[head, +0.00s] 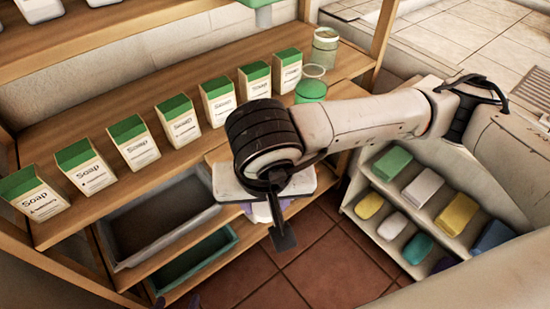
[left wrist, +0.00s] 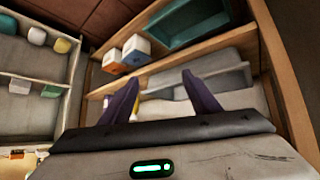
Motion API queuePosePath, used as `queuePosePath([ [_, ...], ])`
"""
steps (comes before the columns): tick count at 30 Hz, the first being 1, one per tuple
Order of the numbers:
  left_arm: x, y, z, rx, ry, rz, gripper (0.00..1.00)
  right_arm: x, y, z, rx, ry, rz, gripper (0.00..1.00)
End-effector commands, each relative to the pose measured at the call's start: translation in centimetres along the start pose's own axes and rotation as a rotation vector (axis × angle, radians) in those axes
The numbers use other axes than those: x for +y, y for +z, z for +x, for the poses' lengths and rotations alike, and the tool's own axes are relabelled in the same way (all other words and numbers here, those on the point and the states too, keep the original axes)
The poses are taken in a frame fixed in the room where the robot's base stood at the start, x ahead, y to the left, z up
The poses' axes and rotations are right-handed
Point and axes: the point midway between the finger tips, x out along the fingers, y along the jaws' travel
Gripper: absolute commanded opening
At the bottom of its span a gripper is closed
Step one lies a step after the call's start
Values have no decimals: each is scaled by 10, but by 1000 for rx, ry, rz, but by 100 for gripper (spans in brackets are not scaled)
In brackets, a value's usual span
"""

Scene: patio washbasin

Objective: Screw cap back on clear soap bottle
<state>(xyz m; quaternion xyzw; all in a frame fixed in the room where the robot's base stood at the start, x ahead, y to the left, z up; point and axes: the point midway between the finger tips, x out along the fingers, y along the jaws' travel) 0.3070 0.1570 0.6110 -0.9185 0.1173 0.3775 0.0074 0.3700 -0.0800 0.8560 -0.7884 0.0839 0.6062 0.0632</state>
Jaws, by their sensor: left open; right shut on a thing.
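A clear container with green contents (head: 311,88) stands upright on the top shelf, right of the soap cartons, with a pale round rim above it. A second clear jar (head: 325,45) with a greenish top stands behind it. I cannot tell which is the soap bottle, and I make out no loose cap. My right gripper (head: 268,212) hangs in front of the shelf edge, pointing down. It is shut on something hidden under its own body. My left gripper (left wrist: 158,84) is open, its two purple fingers apart with nothing gripped; only dark tips show at the head view's bottom edge.
A row of soap cartons (head: 180,123) lines the top shelf. A grey bin (head: 160,215) and a teal tray (head: 205,258) sit below. A low white rack (head: 385,215) holds coloured blocks at the right. Tiled floor (head: 330,265) lies open between. White boxes (left wrist: 137,50) show in the left wrist view.

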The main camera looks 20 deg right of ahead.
Motion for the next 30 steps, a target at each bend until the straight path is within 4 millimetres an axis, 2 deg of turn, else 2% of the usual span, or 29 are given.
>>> queuePosePath([
  [6, 0, 5, 0, -9, -1, -2, 56, 63, -29, -9, -13, -26, -83, 17],
  [12, 0, 9, 0, -17, -1, -3, 56, 107, -42, -21, 1, -49, -167, 17],
  [17, 0, 10, -1, -18, 0, -4, 56, 120, -45, -26, 11, -55, -200, 17],
  [24, 1, 9, -1, -17, 0, -3, 56, 120, -45, -27, 11, -57, -204, 17],
  [25, 1, 9, -1, -16, 0, -3, 54, 120, -45, -27, 11, -57, -204, 17],
  [29, 1, 7, -1, -13, 0, -3, 32, 120, -45, -26, 11, -56, -203, 17],
  [30, 1, 6, -1, -11, 1, -3, 31, 120, -45, -26, 11, -56, -203, 17],
])
